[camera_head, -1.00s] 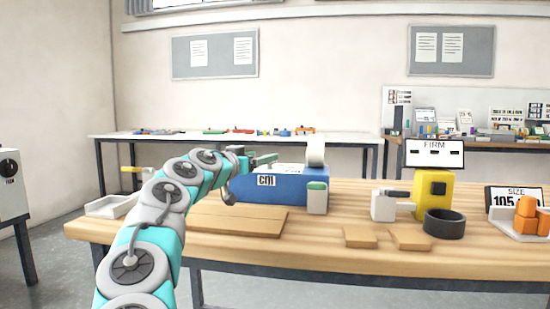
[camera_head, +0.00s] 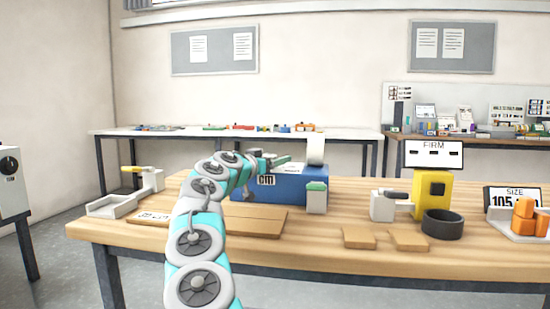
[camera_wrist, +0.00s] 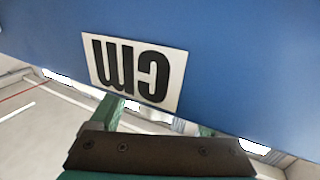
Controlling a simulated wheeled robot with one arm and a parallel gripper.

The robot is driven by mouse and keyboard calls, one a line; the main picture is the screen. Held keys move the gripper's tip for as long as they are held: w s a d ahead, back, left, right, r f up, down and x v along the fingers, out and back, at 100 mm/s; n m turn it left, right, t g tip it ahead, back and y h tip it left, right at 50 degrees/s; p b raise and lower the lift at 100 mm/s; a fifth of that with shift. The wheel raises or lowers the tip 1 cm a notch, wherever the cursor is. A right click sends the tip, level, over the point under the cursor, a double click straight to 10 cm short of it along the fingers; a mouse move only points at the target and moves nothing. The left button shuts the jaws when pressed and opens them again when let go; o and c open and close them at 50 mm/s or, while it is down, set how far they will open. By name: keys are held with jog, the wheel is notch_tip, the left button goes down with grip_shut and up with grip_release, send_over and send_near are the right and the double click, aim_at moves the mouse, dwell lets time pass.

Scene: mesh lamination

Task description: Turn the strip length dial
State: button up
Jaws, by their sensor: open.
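The blue machine (camera_head: 290,188) stands on the wooden table with a "cm" label (camera_head: 266,180) on its front. The label shows upside down and large in the wrist view (camera_wrist: 134,70), on the blue face (camera_wrist: 240,60). My gripper (camera_wrist: 158,118) is open, with its two green fingers apart close to the blue face and nothing seen between them. In the head view my arm covers the machine's left end. I cannot make out the strip length dial in either current view; it may be hidden behind my arm.
A white roll (camera_head: 316,150) and a green-topped grey block (camera_head: 316,198) are at the machine's right. A flat wooden board (camera_head: 255,220) lies in front. A yellow device (camera_head: 432,190) and black ring (camera_head: 443,223) stand further right.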

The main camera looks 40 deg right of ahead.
jog(key=shift+w+d, duration=0.1)
jog(key=shift+d, duration=0.2)
jog(key=shift+c, duration=0.3)
grip_shut()
dwell(0.3)
jog(key=shift+w+a+r+t+b, duration=0.1)
jog(key=shift+a+t+b, duration=0.05)
jog(key=shift+t+b, duration=0.15)
